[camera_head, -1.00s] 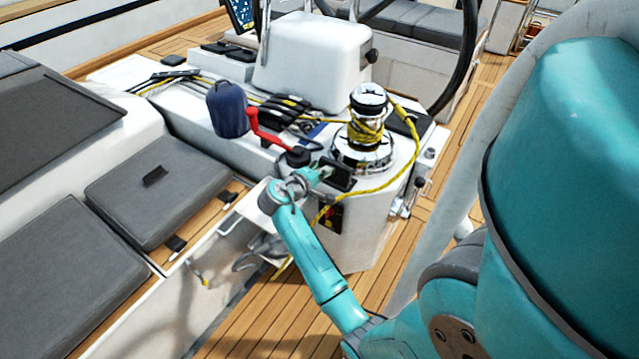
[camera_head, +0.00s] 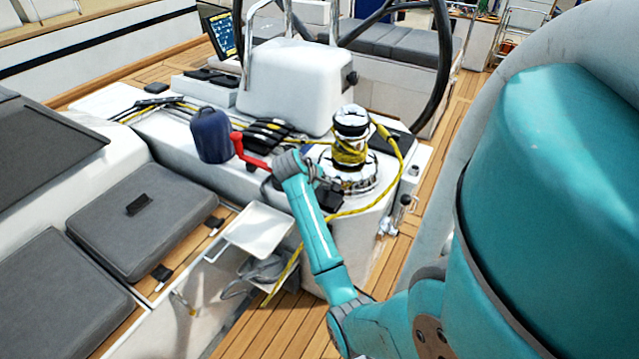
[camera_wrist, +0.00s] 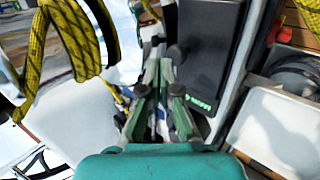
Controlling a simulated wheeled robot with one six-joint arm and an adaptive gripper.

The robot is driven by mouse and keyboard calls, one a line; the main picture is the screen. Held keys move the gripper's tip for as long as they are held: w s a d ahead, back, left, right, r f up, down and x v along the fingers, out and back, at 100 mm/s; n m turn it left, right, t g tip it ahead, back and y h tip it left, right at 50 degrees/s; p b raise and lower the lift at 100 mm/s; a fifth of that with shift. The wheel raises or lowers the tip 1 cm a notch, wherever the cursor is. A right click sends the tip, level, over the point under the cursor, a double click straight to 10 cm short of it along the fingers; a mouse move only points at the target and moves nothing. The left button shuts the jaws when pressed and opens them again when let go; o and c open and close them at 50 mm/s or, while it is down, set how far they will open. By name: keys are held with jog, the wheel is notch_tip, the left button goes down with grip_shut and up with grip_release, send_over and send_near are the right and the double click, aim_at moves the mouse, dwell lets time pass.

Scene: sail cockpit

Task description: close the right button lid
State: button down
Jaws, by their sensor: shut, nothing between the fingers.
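A small black lid piece (camera_head: 331,199) shows in the head view at the near foot of the chrome winch (camera_head: 350,148). It is partly hidden by my forearm, and I cannot tell its angle. My gripper (camera_wrist: 160,64) is shut and empty in the wrist view. In the head view my wrist is above and left of the black piece, and my fingertips are hard to make out. A dark flat panel (camera_wrist: 208,50) with small green lettering lies just right of the fingers in the wrist view; I cannot tell whether it is the lid or whether the fingers touch it.
A yellow rope (camera_head: 392,148) wraps the winch and trails down the console's side. A white tray-like panel (camera_head: 262,229) is at the lower left. Grey cushions (camera_head: 143,222) line the left bench.

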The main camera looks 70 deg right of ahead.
jog(key=shift+d+x, duration=0.2)
jog(key=shift+x, duration=1.05)
jog(key=shift+r, duration=0.15)
jog(key=shift+w+d+r, duration=0.1)
jog(key=shift+w+r, duration=0.05)
jog(key=shift+r, duration=0.3)
notch_tip(320, 180, up, 13)
jog(key=shift+w+d, duration=0.2)
